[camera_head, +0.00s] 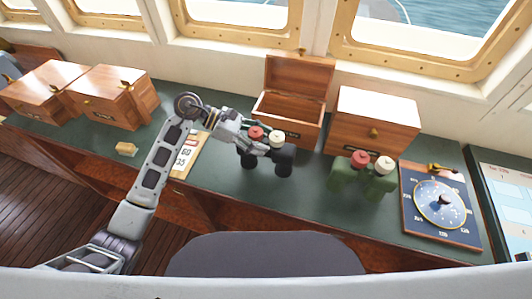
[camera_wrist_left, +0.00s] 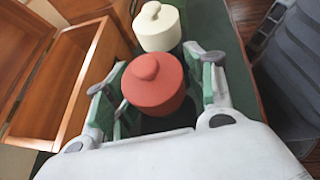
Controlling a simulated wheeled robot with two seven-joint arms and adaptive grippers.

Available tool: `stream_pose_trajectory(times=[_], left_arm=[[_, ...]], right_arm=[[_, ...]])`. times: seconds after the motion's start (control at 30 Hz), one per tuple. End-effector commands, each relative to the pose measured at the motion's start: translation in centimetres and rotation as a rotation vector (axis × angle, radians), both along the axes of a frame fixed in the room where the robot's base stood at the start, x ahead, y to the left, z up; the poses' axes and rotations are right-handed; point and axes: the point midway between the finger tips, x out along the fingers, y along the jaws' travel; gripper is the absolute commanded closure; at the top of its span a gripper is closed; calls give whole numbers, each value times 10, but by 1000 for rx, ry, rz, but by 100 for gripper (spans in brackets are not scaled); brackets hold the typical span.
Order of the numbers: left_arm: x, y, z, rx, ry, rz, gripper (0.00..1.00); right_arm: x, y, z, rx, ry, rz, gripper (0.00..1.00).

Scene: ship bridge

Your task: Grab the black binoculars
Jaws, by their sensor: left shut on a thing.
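The black binoculars (camera_head: 283,160) stand on the green counter in the head view, with a red cap (camera_head: 256,132) and a cream cap (camera_head: 276,140) on top. My left gripper (camera_head: 248,142) reaches them from the left and is shut on them. In the left wrist view, the red cap (camera_wrist_left: 153,84) sits between the two fingers (camera_wrist_left: 157,98), and the cream cap (camera_wrist_left: 157,27) lies just beyond. The dark body is mostly hidden there under the caps and fingers. I cannot tell whether the binoculars are lifted at all. My right gripper is out of view.
Green binoculars (camera_head: 352,178) with similar caps stand to the right. An open wooden box (camera_head: 291,107) is behind the black pair, with a closed box (camera_head: 374,121) beside it. A dial panel (camera_head: 440,204) is farther right. A grey chair back (camera_head: 262,255) stands in front.

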Motion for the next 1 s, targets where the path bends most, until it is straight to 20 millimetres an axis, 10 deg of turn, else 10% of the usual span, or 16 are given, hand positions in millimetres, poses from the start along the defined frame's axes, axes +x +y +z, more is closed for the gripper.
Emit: stream_pose_trajectory(times=[1.0], left_arm=[[1,0,48,-2,-9,0,100]], right_arm=[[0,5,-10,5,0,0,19]])
